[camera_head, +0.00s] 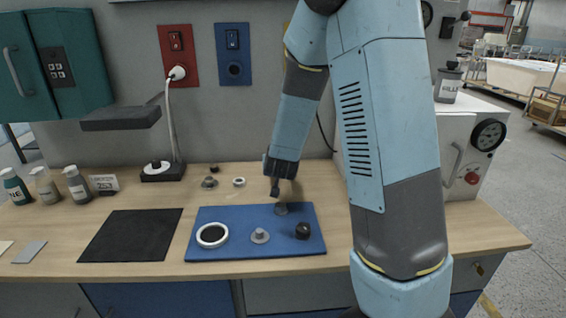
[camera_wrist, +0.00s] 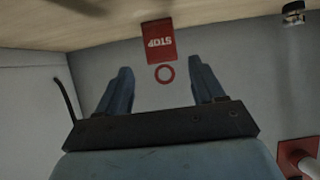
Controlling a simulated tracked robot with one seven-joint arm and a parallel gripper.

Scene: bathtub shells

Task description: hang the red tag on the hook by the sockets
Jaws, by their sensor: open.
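The red tag (camera_wrist: 160,42) shows in the wrist view, upside down, with lettering that reads STOP. Its red ring (camera_wrist: 164,73) lies just below it in the picture. The tag overlaps the wooden worktop and the grey wall; I cannot tell what holds it. My gripper (camera_wrist: 160,68) is open, its two fingers on either side of the ring in the picture, with nothing visibly held. In the body view my gripper (camera_head: 276,188) is low over the back of the blue mat, and no tag shows. The red socket panel (camera_head: 174,54) and blue socket panel (camera_head: 232,67) are on the wall. I see no hook clearly.
The blue mat (camera_head: 200,247) holds a ring and several small parts. A black mat (camera_head: 130,235), lamp (camera_head: 120,117) and bottles (camera_head: 77,184) are to the left. A grey box with a gauge (camera_head: 480,135) stands right. A yellow panel is partly behind my arm.

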